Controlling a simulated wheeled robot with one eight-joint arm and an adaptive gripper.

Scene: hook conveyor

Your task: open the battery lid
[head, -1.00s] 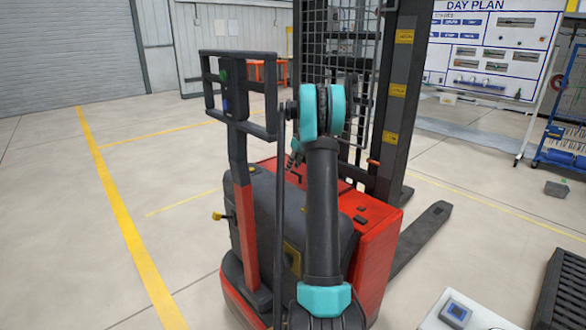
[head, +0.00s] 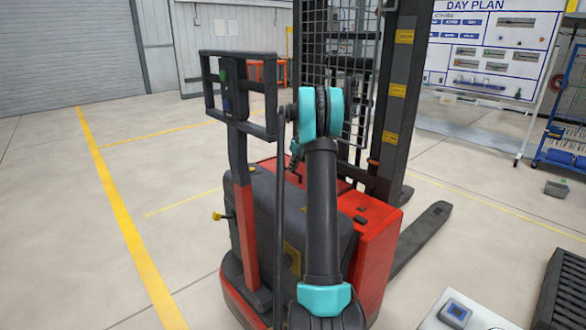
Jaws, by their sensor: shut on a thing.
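The red and dark grey pallet stacker stands in the middle of the head view. The battery lid (head: 375,208) appears to be the red panel on top of its body; its edges are partly covered by my arm. My arm reaches forward over the stacker, and my gripper (head: 294,167) points down at a small dark handle (head: 298,178) by the red top. The gripper is small and partly hidden behind my arm. It appears shut on the handle. The lid looks down, though I cannot clearly see a gap.
The stacker's tiller frame (head: 238,95) rises just left of my arm, and its mast (head: 398,100) stands behind right. A fork (head: 425,235) extends right. A pale box (head: 455,311) and a dark slatted object (head: 565,290) lie lower right. The floor at left is clear.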

